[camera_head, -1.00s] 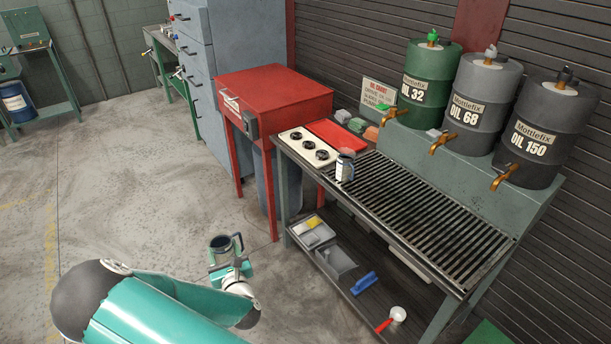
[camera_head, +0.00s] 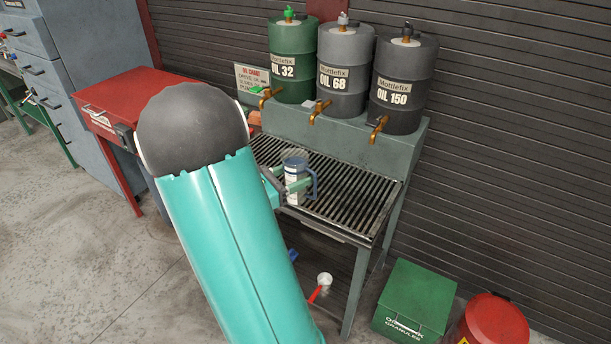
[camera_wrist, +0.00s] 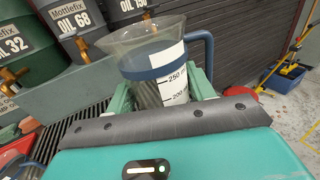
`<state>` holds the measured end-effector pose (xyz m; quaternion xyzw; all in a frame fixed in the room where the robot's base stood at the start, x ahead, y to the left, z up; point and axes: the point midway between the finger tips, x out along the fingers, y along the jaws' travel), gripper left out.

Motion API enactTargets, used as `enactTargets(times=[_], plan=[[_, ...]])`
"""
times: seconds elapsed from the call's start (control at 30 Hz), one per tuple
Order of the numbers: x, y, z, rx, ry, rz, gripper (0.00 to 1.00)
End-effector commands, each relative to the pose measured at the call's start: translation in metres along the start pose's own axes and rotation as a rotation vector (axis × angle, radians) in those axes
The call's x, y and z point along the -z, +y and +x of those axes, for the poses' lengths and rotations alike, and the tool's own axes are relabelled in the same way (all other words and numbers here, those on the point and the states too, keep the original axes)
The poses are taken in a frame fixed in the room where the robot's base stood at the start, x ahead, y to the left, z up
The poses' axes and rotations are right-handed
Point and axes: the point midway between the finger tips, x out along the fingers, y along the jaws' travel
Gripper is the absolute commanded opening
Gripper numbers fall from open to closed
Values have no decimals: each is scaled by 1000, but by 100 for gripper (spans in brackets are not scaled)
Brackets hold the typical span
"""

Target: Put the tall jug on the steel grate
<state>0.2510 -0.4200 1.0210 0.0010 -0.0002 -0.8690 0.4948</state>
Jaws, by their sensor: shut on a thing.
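The tall jug (camera_head: 294,171) has a clear flared top, a blue band, a blue handle and a white label. In the wrist view the jug (camera_wrist: 165,72) stands roughly upright between my fingers, and its scale marks show. My gripper (camera_head: 298,187) is shut on the jug's body, with a green finger on each side. The steel grate (camera_head: 350,204) is the slatted bench top below the oil drums. The jug is over its left-middle part. I cannot tell whether its base touches the bars. My arm hides the grate's left end.
Three oil drums with brass taps, including OIL 150 (camera_head: 404,86), stand behind the grate on a raised ledge (camera_head: 345,135). The grate right of the jug is clear. A green granules box (camera_head: 415,300) and red bin (camera_head: 493,322) stand on the floor at right.

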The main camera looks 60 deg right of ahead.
Motion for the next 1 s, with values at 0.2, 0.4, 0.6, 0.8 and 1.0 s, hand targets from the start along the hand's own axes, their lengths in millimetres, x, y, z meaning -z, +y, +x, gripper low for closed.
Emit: enactTargets(times=[0.2, 0.4, 0.6, 0.8, 1.0], plan=[[-14, -35, 26, 133, -3, 0, 27], [-18, -89, 43, 135, -11, -2, 27], [-14, -142, 54, 133, 6, -2, 27], [-5, -143, 67, 135, 11, -4, 27], [13, -115, 96, 136, 11, -3, 27]])
